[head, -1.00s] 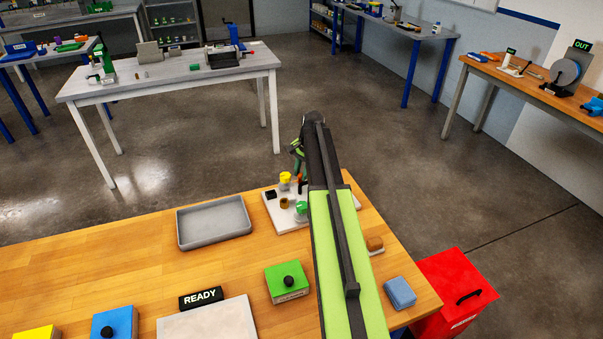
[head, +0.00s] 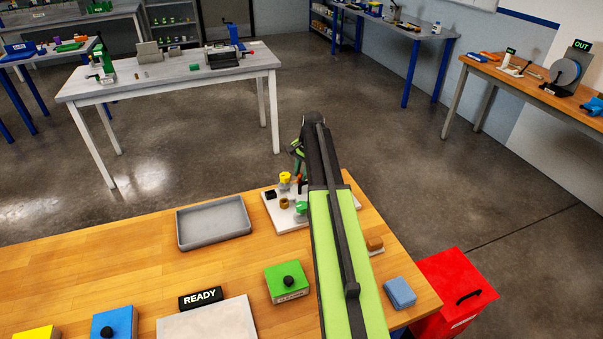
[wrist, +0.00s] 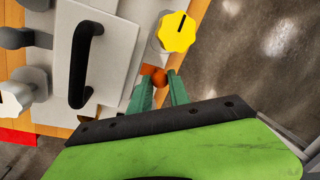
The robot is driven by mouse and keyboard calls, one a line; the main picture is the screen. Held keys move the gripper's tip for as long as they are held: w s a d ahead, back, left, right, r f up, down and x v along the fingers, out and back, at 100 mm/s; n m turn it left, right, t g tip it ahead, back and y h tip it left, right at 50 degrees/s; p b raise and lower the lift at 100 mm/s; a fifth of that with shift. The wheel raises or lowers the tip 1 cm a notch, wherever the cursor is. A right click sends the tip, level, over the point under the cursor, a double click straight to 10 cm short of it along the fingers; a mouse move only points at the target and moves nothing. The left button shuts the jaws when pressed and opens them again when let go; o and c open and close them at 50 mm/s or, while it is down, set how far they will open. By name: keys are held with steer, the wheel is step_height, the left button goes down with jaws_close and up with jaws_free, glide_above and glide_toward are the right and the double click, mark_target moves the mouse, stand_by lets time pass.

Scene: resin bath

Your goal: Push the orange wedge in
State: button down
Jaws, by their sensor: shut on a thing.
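The orange wedge (wrist: 158,76) shows as a small rounded orange piece between the tips of my gripper (wrist: 160,88) in the wrist view. My green fingers are shut on it. It is just below the yellow knob (wrist: 178,33), beside the white panel with the black handle (wrist: 84,62). My fingers and the view angle hide how far the wedge sits in the fixture. In the head view, my arm hides part of the fixture's white base (head: 285,217), and the wedge is not clear there. The yellow knob (head: 285,178) stands left of my gripper.
A grey tray (head: 213,222) and a green block with a black knob (head: 288,282) lie left of my arm. A brown piece (head: 375,244) and a blue block (head: 399,292) lie right of it. A red bin (head: 452,290) stands past the table's right edge.

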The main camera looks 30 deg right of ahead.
steer(key=shift+s+a, duration=0.2)
steer(key=shift+s, duration=0.7)
steer(key=c, duration=1.2)
jaws_free()
steer(key=shift+w, duration=0.1)
steer(key=shift+c, duration=0.2)
steer(key=shift+w+d, duration=0.1)
steer(key=shift+w, duration=0.1)
steer(key=shift+w+d+r+p, duration=0.1)
steer(key=shift+w+r+p, duration=0.2)
steer(key=shift+r+p, duration=0.25)
steer(key=shift+w+d+r+p, duration=0.1)
steer(key=shift+w+r+p, duration=0.15)
steer(key=shift+r+p, duration=0.3)
step_height(320, 180, up, 15)
steer(key=s+d+p, duration=0.1)
steer(key=s+p, duration=0.2)
steer(key=p, duration=1.2)
steer(key=s+a+f+n+b, duration=0.3)
steer(key=a, duration=0.7)
steer(key=s+a+f+n+g+b, duration=0.1)
steer(key=s+a+f+n+b, duration=0.1)
steer(key=a, duration=0.8)
steer(key=s+a+f+n+b, duration=0.3)
steer(key=a+f+n+b, duration=0.1)
steer(key=a, duration=0.6)
steer(key=shift+s+a+f+n+g, duration=0.3)
steer(key=shift+a+f+n, duration=0.05)
steer(key=shift+n, duration=0.35)
